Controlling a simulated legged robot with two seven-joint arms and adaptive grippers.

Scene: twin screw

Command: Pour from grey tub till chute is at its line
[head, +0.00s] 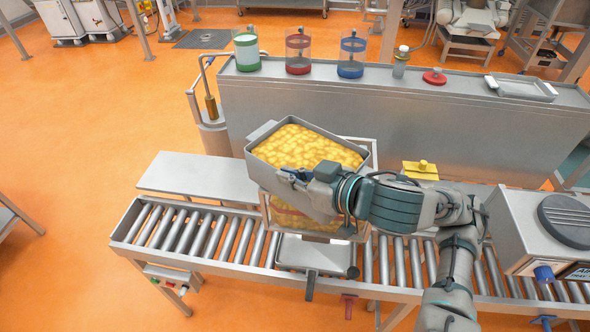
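The grey tub (262,137) is full of yellow chunky pieces (305,147) and sits above the roller conveyor, near the middle of the head view. It looks slightly tilted. My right gripper (293,177) is at the tub's near wall and appears shut on its rim; the fingertips are small and partly hidden. Below the tub is a clear-fronted chute (300,222) with yellow content and a reddish band showing through its front. The tub and my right arm hide its top, so I cannot tell the level against its line. My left gripper is not in view.
The roller conveyor (200,232) runs across the front. Behind it, a grey counter (440,110) carries clear canisters with green (246,52), red (298,54) and blue (351,54) bands. A grey machine (520,225) stands at the right. A bare metal shelf (195,176) lies left.

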